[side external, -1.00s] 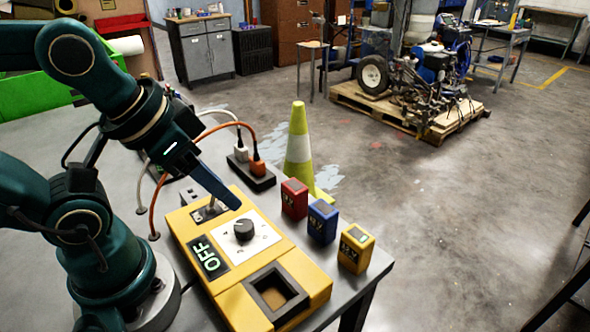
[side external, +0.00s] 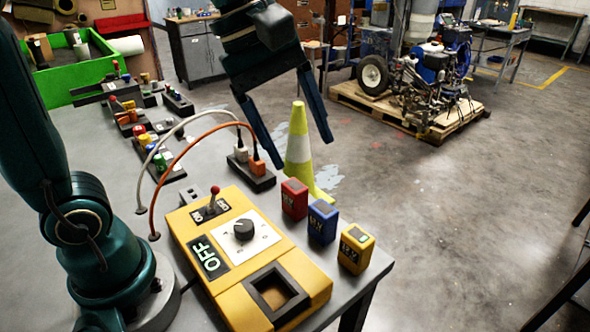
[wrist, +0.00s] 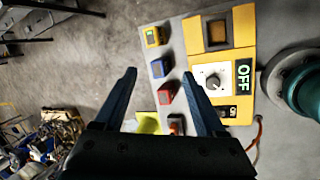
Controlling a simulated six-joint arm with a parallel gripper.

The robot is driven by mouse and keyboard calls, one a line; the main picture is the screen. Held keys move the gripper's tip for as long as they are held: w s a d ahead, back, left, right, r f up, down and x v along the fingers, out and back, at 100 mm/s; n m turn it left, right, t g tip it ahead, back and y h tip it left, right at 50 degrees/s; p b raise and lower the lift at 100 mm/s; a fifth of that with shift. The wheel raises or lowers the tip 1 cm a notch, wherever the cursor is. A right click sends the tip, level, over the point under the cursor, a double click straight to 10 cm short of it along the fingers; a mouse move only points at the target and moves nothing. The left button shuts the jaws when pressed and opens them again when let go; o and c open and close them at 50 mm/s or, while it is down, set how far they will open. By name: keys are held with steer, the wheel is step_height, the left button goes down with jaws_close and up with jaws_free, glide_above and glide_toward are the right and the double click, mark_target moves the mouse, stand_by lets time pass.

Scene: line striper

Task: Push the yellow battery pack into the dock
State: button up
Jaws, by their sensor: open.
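The yellow battery pack (side external: 356,248) stands upright near the table's right edge, at the end of a row with a blue pack (side external: 322,221) and a red pack (side external: 294,199). It also shows in the wrist view (wrist: 154,37). The dock (side external: 277,292) is a dark-framed square recess in the yellow control box, and it looks empty. In the wrist view the dock (wrist: 217,33) is at the top. My gripper (side external: 300,150) is open and empty, raised above the far end of the row near the cone. The packs lie ahead of its fingers in the wrist view (wrist: 162,95).
The yellow box carries a toggle lever (side external: 214,195), a black knob (side external: 244,230) and an OFF display (side external: 206,258). A plug block (side external: 248,175) with cables and a yellow-white cone (side external: 299,150) stand behind the packs. Bare tabletop lies between box and packs.

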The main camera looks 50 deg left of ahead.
steer(key=w+d+f+n+g+h, duration=0.1)
steer(key=w+d+f+n+g, duration=0.15)
steer(key=w, duration=0.25)
steer(key=n, duration=0.1)
glide_toward(356, 233)
steer(key=shift+g, duration=0.35)
steer(key=shift+w+x, duration=0.15)
steer(key=shift+x, duration=2.25)
steer(key=shift+w+x, duration=0.15)
steer(key=shift+x, duration=2.25)
jaws_close()
steer(key=shift+r, duration=0.75)
steer(key=shift+r, duration=1.75)
